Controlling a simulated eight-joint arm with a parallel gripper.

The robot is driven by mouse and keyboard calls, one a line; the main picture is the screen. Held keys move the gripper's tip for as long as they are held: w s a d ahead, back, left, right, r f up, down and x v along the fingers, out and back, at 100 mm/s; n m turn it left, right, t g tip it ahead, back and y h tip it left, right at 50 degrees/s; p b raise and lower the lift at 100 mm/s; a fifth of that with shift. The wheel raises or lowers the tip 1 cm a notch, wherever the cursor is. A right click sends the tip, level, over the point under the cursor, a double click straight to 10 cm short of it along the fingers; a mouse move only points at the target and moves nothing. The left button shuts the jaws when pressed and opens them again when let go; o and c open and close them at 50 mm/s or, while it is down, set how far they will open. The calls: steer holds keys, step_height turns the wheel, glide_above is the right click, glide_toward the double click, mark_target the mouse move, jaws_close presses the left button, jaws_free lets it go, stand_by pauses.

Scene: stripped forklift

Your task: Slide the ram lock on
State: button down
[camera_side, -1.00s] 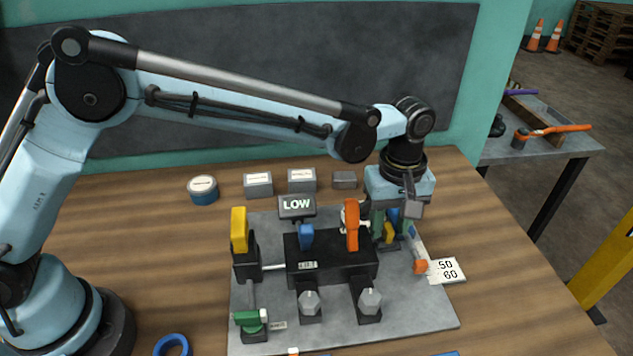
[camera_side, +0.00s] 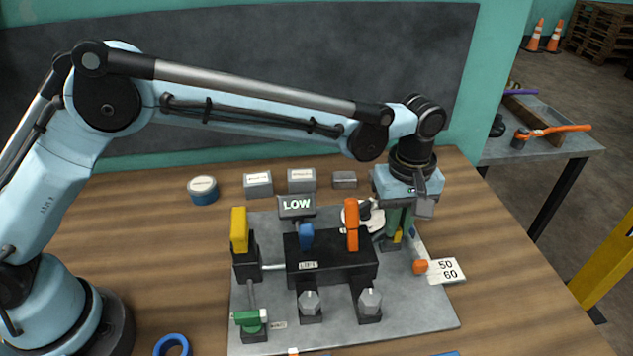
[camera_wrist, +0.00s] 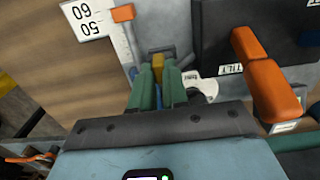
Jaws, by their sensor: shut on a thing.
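My gripper (camera_side: 398,237) points down at the right side of the grey base plate (camera_side: 425,315). Its green fingers are shut on a small yellow piece (camera_wrist: 157,62), which shows between their tips in the wrist view. In the side view the fingers hide most of the yellow piece (camera_side: 397,236). I cannot tell for sure that this piece is the ram lock, or whether it touches the plate. A black valve block (camera_side: 335,268) with an orange lever (camera_side: 352,225) and a blue lever (camera_side: 306,236) stands left of my gripper.
A white scale with an orange marker (camera_side: 420,267) and a 50/60 card (camera_side: 446,271) lie just right of my gripper. A white round part (camera_side: 372,218) is close on its left. A yellow lever (camera_side: 239,230) and a green handle (camera_side: 248,319) stand farther left.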

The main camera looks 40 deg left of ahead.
steer(key=c, duration=1.1)
jaws_free()
steer(key=shift+r, duration=0.1)
step_height(320, 180, up, 12)
steer(key=shift+f, duration=0.1)
